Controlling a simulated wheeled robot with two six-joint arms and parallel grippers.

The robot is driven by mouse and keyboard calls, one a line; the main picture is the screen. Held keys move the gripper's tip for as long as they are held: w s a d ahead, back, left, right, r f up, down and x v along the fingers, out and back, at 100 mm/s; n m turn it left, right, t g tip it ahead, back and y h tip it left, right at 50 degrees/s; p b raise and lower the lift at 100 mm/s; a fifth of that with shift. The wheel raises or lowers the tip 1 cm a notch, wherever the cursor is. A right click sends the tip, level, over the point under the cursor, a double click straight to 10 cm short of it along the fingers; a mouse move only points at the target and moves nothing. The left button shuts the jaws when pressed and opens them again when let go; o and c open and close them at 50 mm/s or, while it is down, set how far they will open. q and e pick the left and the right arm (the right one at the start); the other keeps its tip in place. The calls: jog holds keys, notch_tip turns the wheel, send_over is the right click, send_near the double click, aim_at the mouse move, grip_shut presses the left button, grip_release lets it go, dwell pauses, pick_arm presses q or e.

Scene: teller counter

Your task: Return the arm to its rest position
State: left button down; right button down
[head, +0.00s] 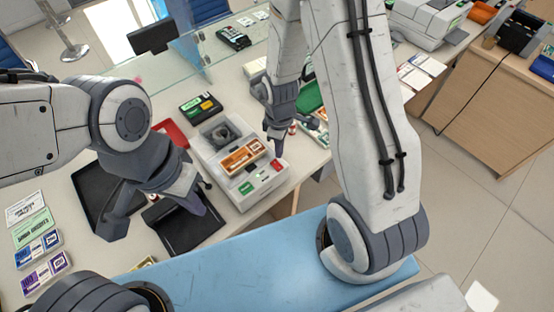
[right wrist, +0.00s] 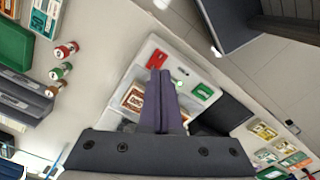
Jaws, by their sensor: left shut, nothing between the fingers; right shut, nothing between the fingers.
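My left gripper (head: 196,205) is shut and empty above the black pad at the front of the counter. My right upper arm covers much of the head view's right half.
A black pad (head: 184,228) and a dark tablet-like panel (head: 93,192) lie on the counter. Banknote bundles (head: 38,249) lie at the left. A glass screen (head: 222,40) rises at the back. Stamps (right wrist: 66,49) stand beside the tray.

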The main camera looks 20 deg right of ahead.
jog(key=shift+r, duration=0.25)
dwell(0.3)
